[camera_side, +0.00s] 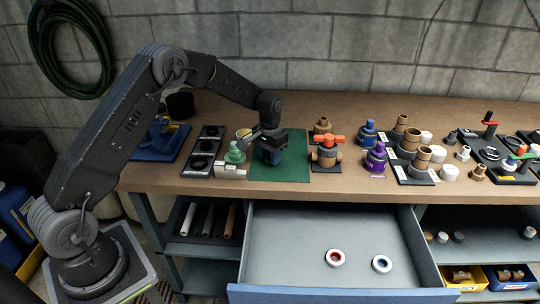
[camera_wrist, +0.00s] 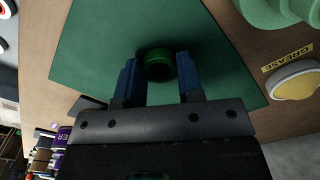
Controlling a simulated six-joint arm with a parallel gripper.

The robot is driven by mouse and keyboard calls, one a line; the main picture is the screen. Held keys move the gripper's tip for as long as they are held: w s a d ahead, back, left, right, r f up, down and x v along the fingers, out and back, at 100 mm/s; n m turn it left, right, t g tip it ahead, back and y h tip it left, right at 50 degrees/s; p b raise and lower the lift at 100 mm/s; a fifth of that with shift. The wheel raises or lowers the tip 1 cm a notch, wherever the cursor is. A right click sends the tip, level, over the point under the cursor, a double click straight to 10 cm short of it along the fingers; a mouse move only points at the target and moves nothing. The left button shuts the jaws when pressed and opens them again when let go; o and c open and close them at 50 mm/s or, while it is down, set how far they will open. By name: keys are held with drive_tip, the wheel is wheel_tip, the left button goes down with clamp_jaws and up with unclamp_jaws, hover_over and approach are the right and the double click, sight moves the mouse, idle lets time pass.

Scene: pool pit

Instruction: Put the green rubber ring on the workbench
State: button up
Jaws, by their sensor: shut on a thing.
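The green rubber ring (camera_wrist: 158,72) is between the blue fingers of my gripper (camera_wrist: 157,64) in the wrist view, with the green mat behind it. My gripper is shut on it. In the side view my gripper (camera_side: 270,157) points down over the left part of the green mat (camera_side: 293,170), and its fingers hide the ring. I cannot tell whether the ring touches the mat. The mat lies on the brown wooden workbench (camera_side: 215,187).
A green fitting (camera_side: 235,154) and a black tray (camera_side: 204,150) stand left of my gripper. An orange-handled valve (camera_side: 328,152) and a purple-topped fitting (camera_side: 376,158) stand right. The open drawer (camera_side: 290,250) below holds a red-and-white ring (camera_side: 335,258) and a blue-and-white ring (camera_side: 382,264).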

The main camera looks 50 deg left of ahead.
drive_tip(key=shift+f, duration=0.15)
drive_tip(key=o, duration=1)
drive_tip(key=shift+c, duration=0.2)
